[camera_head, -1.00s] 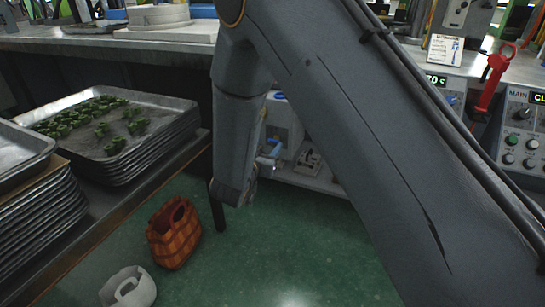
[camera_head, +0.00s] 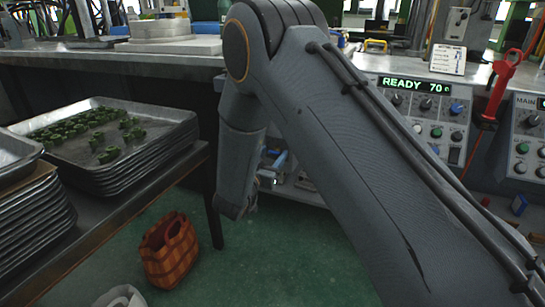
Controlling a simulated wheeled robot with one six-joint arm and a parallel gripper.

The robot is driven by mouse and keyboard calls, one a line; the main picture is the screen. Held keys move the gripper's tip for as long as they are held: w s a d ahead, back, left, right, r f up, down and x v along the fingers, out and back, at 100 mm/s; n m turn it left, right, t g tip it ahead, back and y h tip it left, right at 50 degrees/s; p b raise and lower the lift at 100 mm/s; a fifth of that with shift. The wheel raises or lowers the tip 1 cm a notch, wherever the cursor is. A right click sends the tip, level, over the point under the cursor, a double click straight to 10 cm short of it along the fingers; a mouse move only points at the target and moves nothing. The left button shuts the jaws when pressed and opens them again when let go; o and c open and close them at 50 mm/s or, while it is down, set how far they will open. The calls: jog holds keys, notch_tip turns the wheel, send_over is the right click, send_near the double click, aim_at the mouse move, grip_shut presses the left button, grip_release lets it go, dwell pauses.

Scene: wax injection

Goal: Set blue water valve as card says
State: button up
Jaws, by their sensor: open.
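A small blue part (camera_head: 280,160), which looks like a valve handle, shows low under the bench, just right of my forearm. It is partly hidden, so I cannot tell its setting. A white card (camera_head: 447,59) with small print stands on the bench at the upper right; its writing is too small to read. My gripper (camera_head: 252,203) is only partly visible at the lower end of my arm, left of and below the blue part. It is open, and I see nothing held in it.
A control panel (camera_head: 400,107) reads "READY 70" and has a blue knob. Trays with green pieces (camera_head: 165,160) sit at the left. An orange checked basket (camera_head: 168,250) and a white container (camera_head: 122,297) are on the green floor.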

jog(key=c, duration=0.9)
jog(key=shift+d, duration=0.2)
jog(key=shift+c, duration=0.9)
jog(key=shift+a, duration=0.15)
jog(key=shift+m+p, duration=0.3)
jog(key=shift+m, duration=0.1)
jog(key=shift+r+m+p, duration=0.1)
jog(key=shift+m+p, duration=0.35)
jog(key=shift+m, duration=0.45)
jog(key=shift+m+p, duration=0.5)
jog(key=shift+m, duration=1.1)
